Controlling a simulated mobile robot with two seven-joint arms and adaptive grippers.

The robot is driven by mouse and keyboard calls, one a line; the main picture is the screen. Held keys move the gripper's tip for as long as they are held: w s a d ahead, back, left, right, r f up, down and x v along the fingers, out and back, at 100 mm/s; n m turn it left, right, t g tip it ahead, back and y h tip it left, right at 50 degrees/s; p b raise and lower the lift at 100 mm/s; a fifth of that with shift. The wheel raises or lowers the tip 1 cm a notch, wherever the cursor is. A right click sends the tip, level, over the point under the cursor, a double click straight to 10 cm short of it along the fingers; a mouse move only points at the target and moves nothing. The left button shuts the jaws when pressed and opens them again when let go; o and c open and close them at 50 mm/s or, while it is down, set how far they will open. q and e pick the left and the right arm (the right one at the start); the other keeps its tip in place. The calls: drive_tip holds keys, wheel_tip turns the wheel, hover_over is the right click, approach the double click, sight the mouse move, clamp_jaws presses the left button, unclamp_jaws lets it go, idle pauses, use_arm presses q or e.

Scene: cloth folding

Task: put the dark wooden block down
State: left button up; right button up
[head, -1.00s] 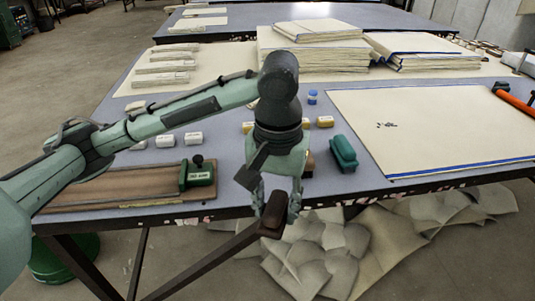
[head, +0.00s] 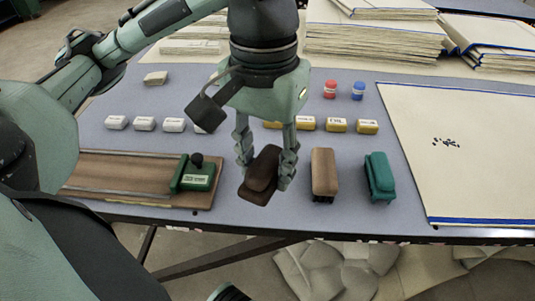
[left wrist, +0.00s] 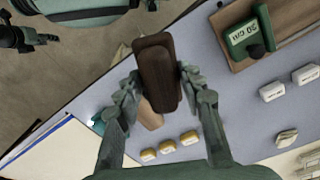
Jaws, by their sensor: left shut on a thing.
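The dark wooden block (head: 261,176) is dark brown with a narrower raised top. My left gripper (head: 266,164) is shut on it, one finger at each side. The block is tilted in the head view and appears held over the front part of the table, left of a lighter brown block (head: 324,174). In the left wrist view the dark block (left wrist: 157,72) sits between the fingertips (left wrist: 157,84) and partly covers the lighter block (left wrist: 149,118). The gap between the dark block and the tabletop cannot be judged exactly. My right gripper is not in view.
A green block (head: 379,177) stands to the right. A wooden board with a green stop (head: 195,175) lies left. White and yellow erasers (head: 336,125), a red jar (head: 330,89) and a blue jar (head: 358,91) stand behind. A cream sheet (head: 460,150) covers the right side.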

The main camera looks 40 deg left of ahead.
use_arm(q)
drive_tip(key=shift+w+a+f+p, duration=0.35)
drive_tip(key=shift+w+a+p, duration=0.1)
drive_tip(key=shift+p, duration=0.45)
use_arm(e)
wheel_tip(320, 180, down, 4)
use_arm(q)
drive_tip(key=w+a+f+b, duration=0.1)
drive_tip(key=w, duration=0.1)
drive_tip(key=w+a+f+b, duration=0.1)
drive_tip(key=f, duration=0.1)
drive_tip(key=w+a+f+b, duration=0.1)
drive_tip(key=w, duration=0.1)
drive_tip(key=shift+w+a+f, duration=0.15)
drive_tip(key=shift+w+a, duration=0.15)
drive_tip(key=shift+a, duration=0.1)
drive_tip(key=shift+w+f, duration=0.1)
drive_tip(key=shift+f, duration=0.2)
wheel_tip(320, 180, down, 3)
drive_tip(key=shift+f+b, duration=0.2)
drive_tip(key=shift+b, duration=0.4)
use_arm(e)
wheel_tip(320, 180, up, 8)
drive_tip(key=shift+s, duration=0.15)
use_arm(q)
drive_tip(key=shift+f, duration=0.15)
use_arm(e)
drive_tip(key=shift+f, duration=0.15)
